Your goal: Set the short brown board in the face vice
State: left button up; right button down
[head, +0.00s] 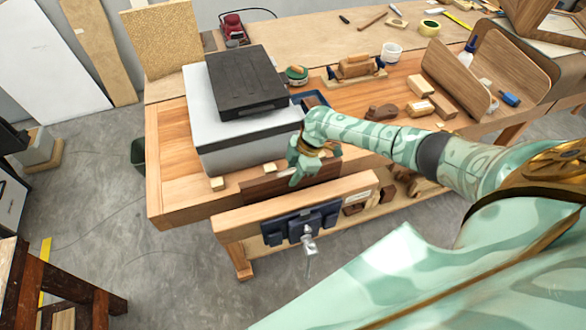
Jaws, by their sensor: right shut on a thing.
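The short brown board (262,187) stands on its long edge at the bench's front, just behind the wooden front jaw of the face vice (232,222). Its lower edge is hidden behind the jaw, so I cannot tell how deep it sits or whether it touches. My right gripper (297,181) comes down from above and is shut on the board near its middle; the hand hides part of it. The vice has a dark blue metal plate and a silver screw and handle at its front. My left gripper is not in view.
A white box with a black slab (246,82) on it stands on the bench close behind the board. Small wooden blocks (217,184) lie by its front. A plane (355,68), curved boards and tools fill the right side. A stool (60,290) stands front left.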

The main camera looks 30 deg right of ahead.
jog(key=shift+f+b, duration=0.45)
jog(key=shift+f, duration=0.15)
dwell(0.5)
jog(key=c, duration=0.8)
grip_release()
jog(key=shift+o, duration=0.2)
jog(key=shift+r, duration=0.15)
notch_tip(320, 180, up, 8)
jog(key=p, duration=0.7)
